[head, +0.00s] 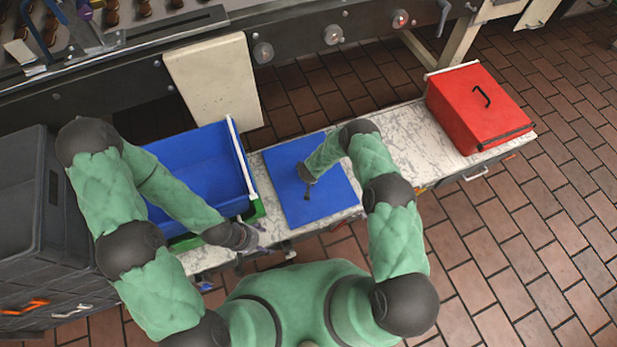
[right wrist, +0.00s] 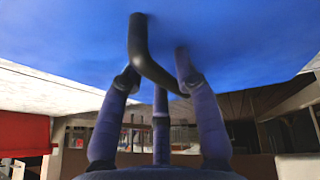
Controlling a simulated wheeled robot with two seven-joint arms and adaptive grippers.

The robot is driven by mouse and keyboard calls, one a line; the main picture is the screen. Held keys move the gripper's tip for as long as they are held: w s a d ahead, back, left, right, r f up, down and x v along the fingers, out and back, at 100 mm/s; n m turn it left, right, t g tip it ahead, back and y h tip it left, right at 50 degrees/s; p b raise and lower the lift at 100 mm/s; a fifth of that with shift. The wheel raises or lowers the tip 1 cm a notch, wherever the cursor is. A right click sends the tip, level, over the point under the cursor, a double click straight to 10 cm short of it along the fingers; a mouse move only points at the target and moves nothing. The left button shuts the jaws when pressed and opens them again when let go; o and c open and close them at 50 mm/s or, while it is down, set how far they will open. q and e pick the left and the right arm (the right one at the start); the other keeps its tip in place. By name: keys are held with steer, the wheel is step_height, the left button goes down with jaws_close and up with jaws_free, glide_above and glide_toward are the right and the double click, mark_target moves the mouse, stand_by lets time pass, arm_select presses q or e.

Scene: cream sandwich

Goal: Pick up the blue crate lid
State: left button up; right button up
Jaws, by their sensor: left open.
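The blue crate lid (head: 283,212) looks flat on the marble counter; I cannot tell if it is lifted. Its dark curved handle (right wrist: 137,45) stands among the fingers of my right gripper (right wrist: 160,75) in the right wrist view, with the blue underside of the picture's top being the lid's face. In the head view my right gripper (head: 307,184) is over the lid's middle, partly hidden by its arm. Whether its fingers are closed on the handle is unclear. My left gripper (head: 258,240) is open and empty at the counter's front edge, by the blue crate's (head: 205,160) near right corner.
A red box (head: 475,105) with a black handle stands at the counter's right end. Bare marble counter (head: 400,145) lies between it and the lid. Dark grey crates (head: 25,200) stand at the left. A conveyor machine (head: 300,40) runs along the back.

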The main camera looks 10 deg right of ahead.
jaws_close()
step_height(320, 180, up, 9)
steer(key=p, duration=0.4)
steer(key=shift+r+p, duration=0.4)
steer(key=shift+r, duration=0.25)
steer(key=s+d+r+m+p, duration=0.1)
steer(key=s+d+r, duration=0.1)
steer(key=r, duration=0.9)
steer(key=s+d+r+m+p, duration=0.1)
steer(key=r, duration=0.9)
steer(key=s+d+r+m+h, duration=0.1)
steer(key=s+d+r, duration=0.1)
steer(key=s+r, duration=0.8)
step_height(320, 180, up, 4)
steer(key=shift+s+d+f+p, duration=0.25)
steer(key=shift+p, duration=0.05)
